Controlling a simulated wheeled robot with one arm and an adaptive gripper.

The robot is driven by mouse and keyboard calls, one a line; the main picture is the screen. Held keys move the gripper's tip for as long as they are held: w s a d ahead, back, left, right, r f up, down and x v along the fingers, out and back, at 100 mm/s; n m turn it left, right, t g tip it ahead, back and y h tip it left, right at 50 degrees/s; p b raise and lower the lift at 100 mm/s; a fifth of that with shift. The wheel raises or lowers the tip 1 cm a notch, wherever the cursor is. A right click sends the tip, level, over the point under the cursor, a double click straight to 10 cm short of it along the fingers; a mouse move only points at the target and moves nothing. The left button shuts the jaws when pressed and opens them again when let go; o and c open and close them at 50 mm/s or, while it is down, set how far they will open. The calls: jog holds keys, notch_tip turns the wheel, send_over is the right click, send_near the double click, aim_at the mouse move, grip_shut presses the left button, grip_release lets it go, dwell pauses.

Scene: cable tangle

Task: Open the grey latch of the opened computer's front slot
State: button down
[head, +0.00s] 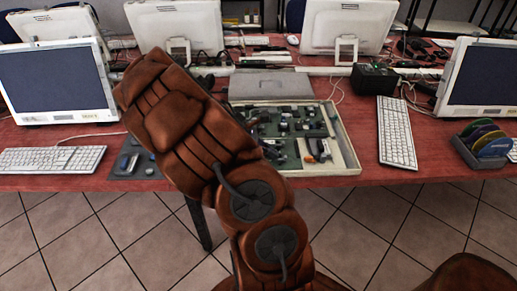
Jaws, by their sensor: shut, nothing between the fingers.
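The opened computer (347,144) lies flat on the red table at the centre, its pale case wall framing a green board with many small parts. My brown arm crosses in front of it and covers its left side. Small blue, orange and whitish parts (321,148) show near the front right of the board. I cannot make out the grey latch or the front slot at this size. My gripper does not show; only the arm's thick links are visible, reaching up and to the left.
A grey flat box (270,87) lies behind the computer. A keyboard (396,133) and a disc rack (483,147) stand to the right. A dark mat with small tools (131,160) and another keyboard (50,160) lie left. Monitors and loose cables crowd the back. Tiled floor is in front.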

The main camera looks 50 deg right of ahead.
aim_at(293, 160)
jog(key=shift+s+d, duration=0.4)
jog(key=shift+s, duration=0.1)
jog(key=shift+s, duration=0.1)
jog(key=shift+s+d+p, duration=0.6)
jog(key=shift+s+p, duration=0.05)
jog(key=shift+s, duration=0.1)
jog(key=shift+w, duration=0.1)
jog(key=w+a, duration=0.2)
jog(key=w, duration=0.1)
jog(key=shift+w+a+r, duration=0.15)
jog(key=shift+w+a, duration=0.15)
jog(key=shift+a, duration=0.1)
jog(key=v, duration=0.8)
jog(key=shift+r, duration=0.15)
jog(key=shift+w+a+r, duration=0.3)
jog(key=shift+w+r, duration=0.05)
